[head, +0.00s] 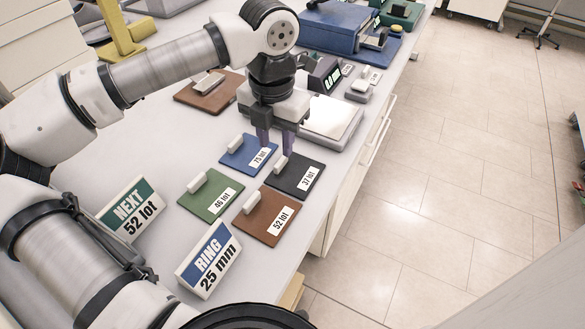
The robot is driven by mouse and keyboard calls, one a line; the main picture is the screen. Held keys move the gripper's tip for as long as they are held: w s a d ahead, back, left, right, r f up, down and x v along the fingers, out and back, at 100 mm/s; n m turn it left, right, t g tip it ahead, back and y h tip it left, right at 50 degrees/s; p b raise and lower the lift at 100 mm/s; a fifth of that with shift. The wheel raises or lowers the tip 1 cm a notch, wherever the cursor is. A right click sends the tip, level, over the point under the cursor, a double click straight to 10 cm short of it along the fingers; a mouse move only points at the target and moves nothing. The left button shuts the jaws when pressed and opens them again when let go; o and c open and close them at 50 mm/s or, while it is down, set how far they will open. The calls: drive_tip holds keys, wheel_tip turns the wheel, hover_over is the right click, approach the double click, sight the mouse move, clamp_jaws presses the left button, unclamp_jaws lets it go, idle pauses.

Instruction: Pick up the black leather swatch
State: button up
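The black leather swatch (297,181) lies flat on the bench, with a light grip block (280,163) on its left part and a white "37 lot" label on its right. My gripper (276,149) points down over the blue and black swatches. Its two fingers are apart with nothing visible between them. The fingertips appear near the black swatch's far edge and its grip block; their exact height is hard to tell. The right finger overlaps the far corner of the black swatch in the picture.
Around it lie a blue "75 lot" swatch (238,156), a green "46 lot" swatch (214,202) and a brown "52 lot" swatch (269,222). A scale (331,124) stands behind. The bench edge is to the right.

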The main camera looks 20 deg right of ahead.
sight(281, 160)
drive_tip(key=f+p, duration=0.1)
drive_tip(key=f, duration=0.1)
drive_tip(key=d+f, duration=0.1)
drive_tip(key=f, duration=0.1)
drive_tip(key=shift+w+f+p, duration=0.1)
drive_tip(key=shift+f+p, duration=0.05)
drive_tip(key=shift+p, duration=0.2)
drive_tip(key=shift+f, duration=0.5)
clamp_jaws()
